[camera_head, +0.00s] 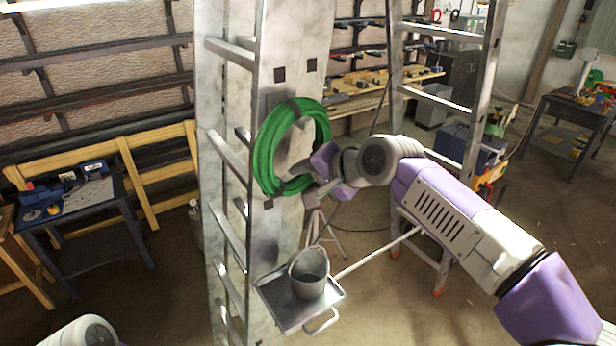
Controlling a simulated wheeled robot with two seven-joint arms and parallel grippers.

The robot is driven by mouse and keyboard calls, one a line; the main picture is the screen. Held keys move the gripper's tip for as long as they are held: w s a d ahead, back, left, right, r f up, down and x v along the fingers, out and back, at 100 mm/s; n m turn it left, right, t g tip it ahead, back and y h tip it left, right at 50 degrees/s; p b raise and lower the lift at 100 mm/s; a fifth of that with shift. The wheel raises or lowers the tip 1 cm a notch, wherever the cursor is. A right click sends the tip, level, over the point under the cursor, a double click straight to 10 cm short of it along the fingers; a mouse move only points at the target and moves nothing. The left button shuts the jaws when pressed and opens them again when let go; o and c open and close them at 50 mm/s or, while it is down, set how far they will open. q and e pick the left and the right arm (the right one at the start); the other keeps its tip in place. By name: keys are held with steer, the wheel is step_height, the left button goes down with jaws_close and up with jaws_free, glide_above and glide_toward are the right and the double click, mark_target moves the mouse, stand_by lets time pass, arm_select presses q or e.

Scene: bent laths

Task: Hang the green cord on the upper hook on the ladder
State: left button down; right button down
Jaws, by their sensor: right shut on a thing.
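The green cord (263,158) is a thick round coil in front of the pale column, beside the right rail of the near ladder (230,52). A dark band crosses the top of the coil. My right gripper (304,183) comes in from the right and is shut on the coil's lower right part; the fingers partly cover it. The coil hangs roughly upright. I cannot make out the upper hook, and I cannot tell whether the coil touches the ladder. Only a pale piece of my left arm shows at the bottom left; its gripper is out of view.
A metal tray (270,297) with a grey bucket (309,275) stands out below the coil. A second ladder (440,102) stands behind my right arm. A dark work table (85,203) stands at left. Open floor (385,315) lies at the lower middle.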

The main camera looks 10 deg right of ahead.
stand_by(0.4)
steer(key=c, duration=0.5)
jaws_free()
steer(key=shift+c, duration=0.2)
steer(key=shift+f, duration=0.15)
